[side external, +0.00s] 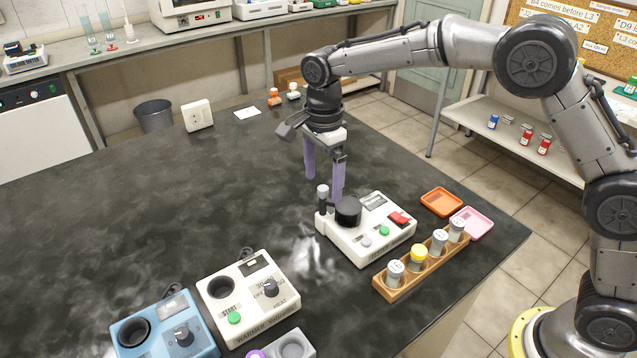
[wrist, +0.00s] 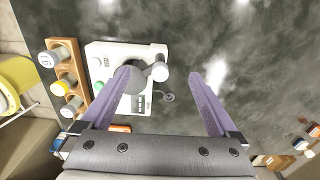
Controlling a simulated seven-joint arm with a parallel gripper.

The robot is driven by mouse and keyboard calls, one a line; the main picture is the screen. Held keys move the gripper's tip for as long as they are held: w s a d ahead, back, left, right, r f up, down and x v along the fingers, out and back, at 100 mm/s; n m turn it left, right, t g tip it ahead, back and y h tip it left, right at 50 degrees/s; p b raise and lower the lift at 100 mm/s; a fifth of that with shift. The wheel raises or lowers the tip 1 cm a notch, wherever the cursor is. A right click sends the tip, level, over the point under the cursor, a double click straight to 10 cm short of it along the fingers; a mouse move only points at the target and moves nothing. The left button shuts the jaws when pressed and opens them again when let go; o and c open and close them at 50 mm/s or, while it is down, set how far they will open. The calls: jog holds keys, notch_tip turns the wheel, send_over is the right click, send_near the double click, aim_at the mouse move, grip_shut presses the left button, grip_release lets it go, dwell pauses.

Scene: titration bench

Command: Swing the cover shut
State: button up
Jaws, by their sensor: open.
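A white instrument (side external: 352,243) stands on the dark bench, with a round black part (side external: 348,211) on top and a short upright post with a grey cap (side external: 323,192) at its left corner. I cannot tell for sure which part is the cover, or how far shut it is. In the wrist view the black part (wrist: 122,86) and the grey cap (wrist: 160,71) lie between the finger lines, nearer the left finger, which partly hides the black part. My gripper (side external: 323,185) is open and empty, fingers pointing down, just above and behind the instrument. It also shows in the wrist view (wrist: 166,78).
A wooden rack (side external: 384,289) with several vials stands at the instrument's right front. Orange (side external: 441,202) and pink (side external: 477,222) trays lie behind it. A white warmer (side external: 250,314) and a blue device (side external: 158,340) stand front left.

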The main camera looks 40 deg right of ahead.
jog(key=shift+r, duration=2.95)
jog(key=shift+d, duration=0.1)
jog(key=s+d+r+n+t, duration=0.1)
jog(key=s+d+r+t, duration=0.2)
jog(key=s+d+r, duration=0.9)
jog(key=s+d+f+n+t, duration=0.1)
jog(key=s+f+n, duration=0.3)
jog(key=s+n, duration=0.4)
jog(key=s+d+f+n+t, duration=0.1)
jog(key=s+f+n, duration=0.4)
jog(key=s+n, duration=0.4)
jog(key=shift+s+d+t, duration=0.15)
jog(key=shift+s+t, duration=0.15)
jog(key=shift+s, duration=0.9)
